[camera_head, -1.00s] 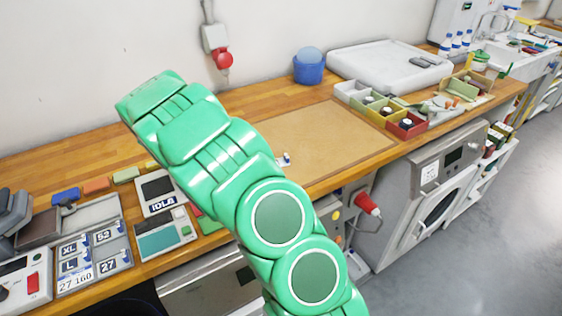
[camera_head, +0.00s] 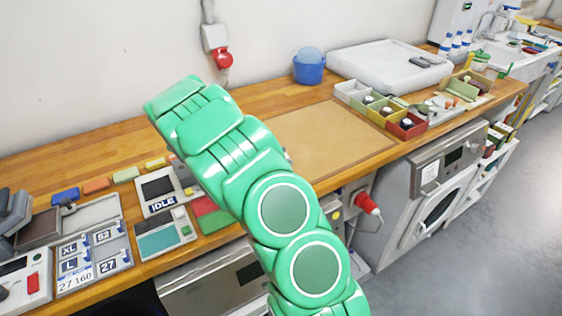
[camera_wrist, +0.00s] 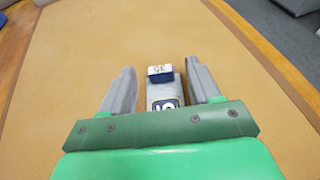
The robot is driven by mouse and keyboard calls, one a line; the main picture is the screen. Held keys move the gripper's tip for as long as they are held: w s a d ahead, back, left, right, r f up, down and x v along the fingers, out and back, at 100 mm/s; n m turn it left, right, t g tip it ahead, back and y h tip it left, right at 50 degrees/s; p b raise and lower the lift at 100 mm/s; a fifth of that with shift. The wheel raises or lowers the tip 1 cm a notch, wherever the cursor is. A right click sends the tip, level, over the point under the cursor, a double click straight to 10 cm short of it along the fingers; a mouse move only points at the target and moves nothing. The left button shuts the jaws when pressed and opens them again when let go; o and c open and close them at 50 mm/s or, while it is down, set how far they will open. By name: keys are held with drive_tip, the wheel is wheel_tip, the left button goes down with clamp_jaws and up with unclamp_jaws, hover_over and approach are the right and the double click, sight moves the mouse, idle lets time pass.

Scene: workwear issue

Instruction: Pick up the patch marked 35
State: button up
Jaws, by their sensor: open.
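In the wrist view, my gripper (camera_wrist: 160,66) is open above the tan mat (camera_wrist: 70,60). A small grey piece (camera_wrist: 166,91) lies between its two fingers, with a gap on each side. The piece has a dark blue end block (camera_wrist: 160,77) with a white top. A dark blue patch (camera_wrist: 165,105) with a white character, like a 5 or S, shows on it, partly cut off by my gripper's body. I cannot read a full 35. In the head view, my green arm hides my gripper and most of this piece.
A tray with patches marked XL, 52, L and 27 (camera_head: 108,267) is at lower left, next to a device reading IDLE (camera_head: 162,205). Coloured bins (camera_head: 407,127) and a blue tub (camera_head: 309,70) stand behind and right of the mat (camera_head: 315,140). The mat's right side is clear.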

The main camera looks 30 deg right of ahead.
drive_tip(key=shift+d+f, duration=0.1)
drive_tip(key=shift+d, duration=0.15)
drive_tip(key=c, duration=1.1)
